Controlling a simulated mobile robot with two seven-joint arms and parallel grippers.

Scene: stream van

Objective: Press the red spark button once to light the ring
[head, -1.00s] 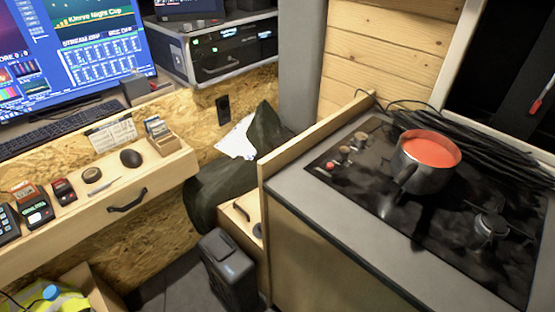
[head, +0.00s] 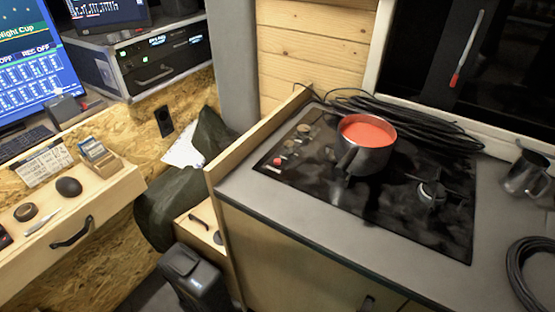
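The red spark button (head: 278,161) is a small red knob near the left edge of the black glass hob (head: 400,214), on the grey counter. Two or three darker control knobs (head: 303,128) sit in a row behind it. A metal pot (head: 366,158) with red contents stands over the back left part of the hob and hides the ring under it. The other burner (head: 431,194) is bare, at the right of the hob. I see no flame. Neither of my grippers shows in the head view.
A raised wooden edge (head: 262,134) runs along the counter's left side. A black cable bundle (head: 420,121) lies behind the hob. A metal jug (head: 526,174) and a coiled cable (head: 535,262) are at the right. A dark bin (head: 192,280) stands on the floor left of the counter.

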